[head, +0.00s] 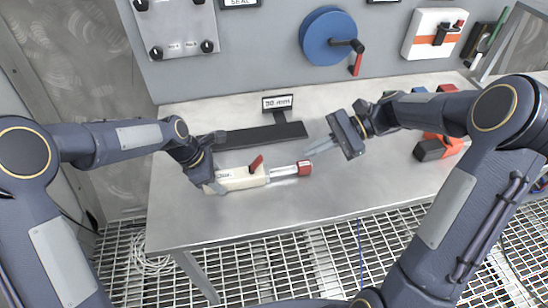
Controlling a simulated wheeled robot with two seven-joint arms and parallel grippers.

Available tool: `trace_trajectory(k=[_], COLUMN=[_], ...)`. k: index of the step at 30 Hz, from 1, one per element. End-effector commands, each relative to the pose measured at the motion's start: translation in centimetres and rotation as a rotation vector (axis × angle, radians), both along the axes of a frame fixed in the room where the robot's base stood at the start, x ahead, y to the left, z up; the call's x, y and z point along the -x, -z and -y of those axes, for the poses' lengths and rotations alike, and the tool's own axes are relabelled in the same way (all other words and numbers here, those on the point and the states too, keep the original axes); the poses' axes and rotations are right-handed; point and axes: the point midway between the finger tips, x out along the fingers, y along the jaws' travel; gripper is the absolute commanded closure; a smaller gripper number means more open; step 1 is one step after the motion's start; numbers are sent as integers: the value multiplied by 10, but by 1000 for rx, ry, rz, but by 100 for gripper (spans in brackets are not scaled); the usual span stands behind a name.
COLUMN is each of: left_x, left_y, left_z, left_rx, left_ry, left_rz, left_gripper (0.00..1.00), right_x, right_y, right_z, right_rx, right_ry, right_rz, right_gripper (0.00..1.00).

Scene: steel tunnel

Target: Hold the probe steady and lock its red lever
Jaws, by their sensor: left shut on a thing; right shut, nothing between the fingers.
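The probe (236,181) lies on the steel table, with a cream body, a pale rod and a red end cap (304,168) pointing right. Its red lever (256,163) sticks up from the body, tilted up and to the right. My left gripper (207,186) is shut on the probe's left end; its fingers are largely hidden. My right gripper (322,146) is shut and empty, to the right of the lever and just above and right of the red cap, apart from the probe.
A dark flat stand (262,134) with a small label sign (278,103) lies behind the probe. Red and dark blocks (432,150) sit at the table's right. A blue wheel (328,36) with a red-handled crank is on the back wall. The table's front middle is clear.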

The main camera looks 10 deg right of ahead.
Motion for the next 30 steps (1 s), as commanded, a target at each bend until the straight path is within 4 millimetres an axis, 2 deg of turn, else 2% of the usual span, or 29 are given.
trace_trajectory(k=[1,3,10,23,26,30], left_x=[0,0,0,0,0,0], left_y=[0,0,0,0,0,0], left_z=[0,0,0,0,0,0], left_rx=[0,0,0,0,0,0], left_ry=[0,0,0,0,0,0], left_rz=[1,1,0,-1,-1,-1], left_gripper=[84,84,84,84,84,84], right_x=[-13,-26,-51,-55,-55,-54], right_y=[13,26,53,57,58,60], right_z=[2,5,11,11,6,-11], right_rx=[-50,-114,-246,-267,-268,-269], right_ry=[24,55,109,118,116,114], right_rz=[-63,-134,-273,-296,-296,-297], right_gripper=[100,100,100,100,100,100])
